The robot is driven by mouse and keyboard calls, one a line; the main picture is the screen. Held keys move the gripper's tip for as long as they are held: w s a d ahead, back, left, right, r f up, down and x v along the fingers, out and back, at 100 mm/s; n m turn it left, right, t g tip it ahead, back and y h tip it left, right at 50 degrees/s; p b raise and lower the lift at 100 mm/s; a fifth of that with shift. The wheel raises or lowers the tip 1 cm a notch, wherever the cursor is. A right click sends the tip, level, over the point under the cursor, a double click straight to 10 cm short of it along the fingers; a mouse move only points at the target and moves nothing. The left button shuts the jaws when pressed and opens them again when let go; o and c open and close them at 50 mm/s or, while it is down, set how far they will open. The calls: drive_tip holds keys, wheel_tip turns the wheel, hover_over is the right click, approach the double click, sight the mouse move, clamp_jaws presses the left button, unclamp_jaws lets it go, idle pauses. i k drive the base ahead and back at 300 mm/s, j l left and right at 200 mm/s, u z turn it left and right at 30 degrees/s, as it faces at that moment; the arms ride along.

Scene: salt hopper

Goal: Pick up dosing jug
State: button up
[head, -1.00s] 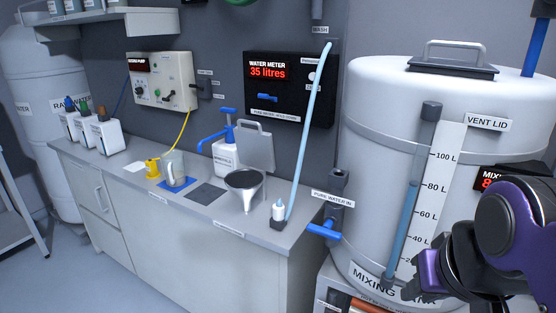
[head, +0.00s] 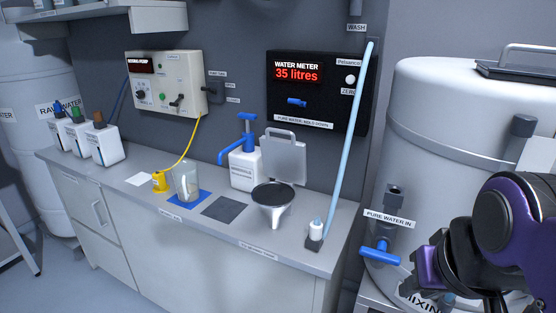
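The dosing jug is most likely the clear, greyish jug (head: 187,183) standing upright on a blue mat (head: 179,208) on the counter, left of centre in the head view. Its label, if any, is too small to read. My gripper (head: 428,270) is at the lower right, in front of the mixing tank and well away from the jug. It seems empty, but its fingers are seen at an angle and I cannot tell how far apart they are.
On the counter (head: 140,203), a yellow fitting (head: 160,183) with a cable stands left of the jug. A dark mat (head: 222,208), funnel (head: 274,202) and pump bottle (head: 245,168) are to its right. A blue valve handle (head: 380,254) is near my gripper.

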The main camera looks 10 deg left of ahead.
sight(185, 173)
drive_tip(key=i+j, duration=0.1)
drive_tip(key=j, duration=0.3)
drive_tip(key=i+j, duration=0.15)
drive_tip(key=j, duration=0.25)
drive_tip(key=i+j, duration=0.1)
drive_tip(key=j, duration=0.35)
drive_tip(key=i+j, duration=0.15)
drive_tip(key=j, duration=0.25)
